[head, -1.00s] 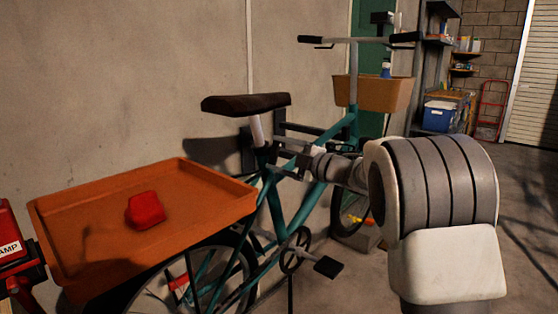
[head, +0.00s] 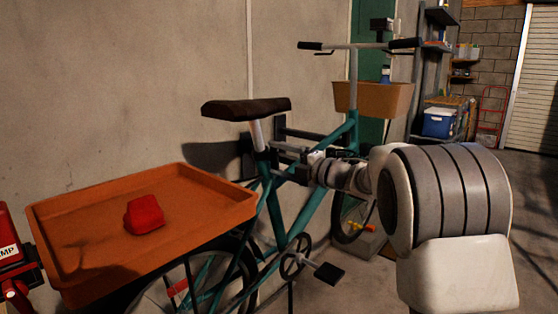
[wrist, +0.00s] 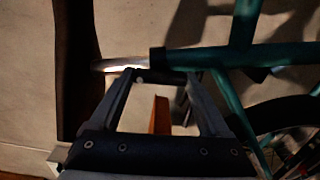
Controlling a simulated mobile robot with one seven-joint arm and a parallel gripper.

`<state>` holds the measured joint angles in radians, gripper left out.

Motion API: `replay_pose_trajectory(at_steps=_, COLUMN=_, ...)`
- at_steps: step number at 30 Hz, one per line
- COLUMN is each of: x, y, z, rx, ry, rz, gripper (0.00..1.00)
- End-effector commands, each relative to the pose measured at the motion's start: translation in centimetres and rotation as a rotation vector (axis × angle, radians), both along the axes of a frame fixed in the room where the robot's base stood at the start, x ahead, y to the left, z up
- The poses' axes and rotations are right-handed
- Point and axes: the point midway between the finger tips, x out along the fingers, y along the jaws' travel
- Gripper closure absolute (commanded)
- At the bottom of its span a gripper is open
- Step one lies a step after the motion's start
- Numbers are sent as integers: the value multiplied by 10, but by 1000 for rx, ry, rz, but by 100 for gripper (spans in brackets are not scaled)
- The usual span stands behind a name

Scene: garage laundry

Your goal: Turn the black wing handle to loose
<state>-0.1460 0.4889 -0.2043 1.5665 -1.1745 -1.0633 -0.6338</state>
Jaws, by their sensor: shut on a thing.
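The bicycle (head: 310,200) has a dark saddle (head: 246,108) on a silver seat post (head: 257,134). In the wrist view the post (wrist: 120,64) enters a dark collar (wrist: 157,60) at the teal frame (wrist: 210,60). A short black bar, apparently the wing handle (wrist: 162,76), lies beside the collar. My gripper (wrist: 163,80) has its fingertips at the two ends of this bar and is shut on it. In the head view my gripper (head: 280,150) reaches the frame just below the saddle; the handle is too small to make out there.
An orange tray (head: 70,210) holding a red object (head: 145,214) sits over the rear wheel. A cardboard-coloured basket (head: 372,98) hangs at the handlebar (head: 355,45). The concrete wall (head: 120,80) is close behind. Open floor lies at the right.

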Motion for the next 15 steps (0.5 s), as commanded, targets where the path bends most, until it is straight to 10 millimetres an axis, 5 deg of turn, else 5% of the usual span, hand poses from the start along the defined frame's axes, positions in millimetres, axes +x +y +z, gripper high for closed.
replay_pose_trajectory(at_steps=8, x=1, y=-2, z=-1, rx=-1, ry=2, rz=-4, gripper=76)
replay_pose_trajectory(at_steps=9, x=1, y=-2, z=-1, rx=-1, ry=2, rz=-4, gripper=15)
replay_pose_trajectory(at_steps=12, x=1, y=-2, z=0, rx=-1, ry=2, rz=-4, gripper=0)
replay_pose_trajectory(at_steps=15, x=1, y=-1, z=0, rx=0, ry=1, rz=-3, gripper=0)
